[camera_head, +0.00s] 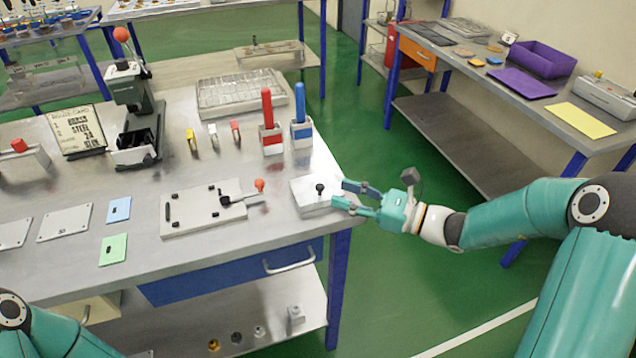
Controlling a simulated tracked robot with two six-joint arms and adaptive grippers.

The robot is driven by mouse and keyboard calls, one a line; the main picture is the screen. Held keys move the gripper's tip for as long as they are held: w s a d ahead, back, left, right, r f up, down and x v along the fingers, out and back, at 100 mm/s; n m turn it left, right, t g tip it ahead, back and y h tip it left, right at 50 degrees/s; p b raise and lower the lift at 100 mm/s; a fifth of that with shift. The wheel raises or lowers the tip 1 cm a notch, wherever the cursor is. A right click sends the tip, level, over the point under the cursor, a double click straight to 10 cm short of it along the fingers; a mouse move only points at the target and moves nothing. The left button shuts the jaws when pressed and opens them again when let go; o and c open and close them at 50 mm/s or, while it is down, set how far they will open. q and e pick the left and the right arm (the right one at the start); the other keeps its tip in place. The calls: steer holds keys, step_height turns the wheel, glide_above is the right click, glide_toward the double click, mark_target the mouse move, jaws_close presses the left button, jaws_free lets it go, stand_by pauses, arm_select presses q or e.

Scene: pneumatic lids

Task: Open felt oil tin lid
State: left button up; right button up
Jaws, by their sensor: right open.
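A low silver-grey tin (308,199) with a black knob (320,188) on its lid stands at the right front corner of the metal workbench. I take it for the felt oil tin; its lid looks closed. My right gripper (343,193) is open, its two fingers pointing left at the tin's right side, close to the knob. Nothing is between the fingers that I can make out. Whether a fingertip touches the tin, I cannot tell. Of my left arm, only links show at the lower left; its gripper is out of view.
A plate with a red-knobbed toggle clamp (212,207) lies left of the tin. Behind stand red (268,122) and blue (300,117) handled tools in holders. A clear-lidded case (242,92) lies further back. Green floor (420,170) is open to the right.

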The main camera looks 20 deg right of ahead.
mark_target(323, 187)
steer(key=x, duration=0.6)
steer(key=shift+w+a+p, duration=0.1)
steer(key=shift+a+p, duration=0.05)
steer(key=shift+p, duration=0.2)
jaws_close()
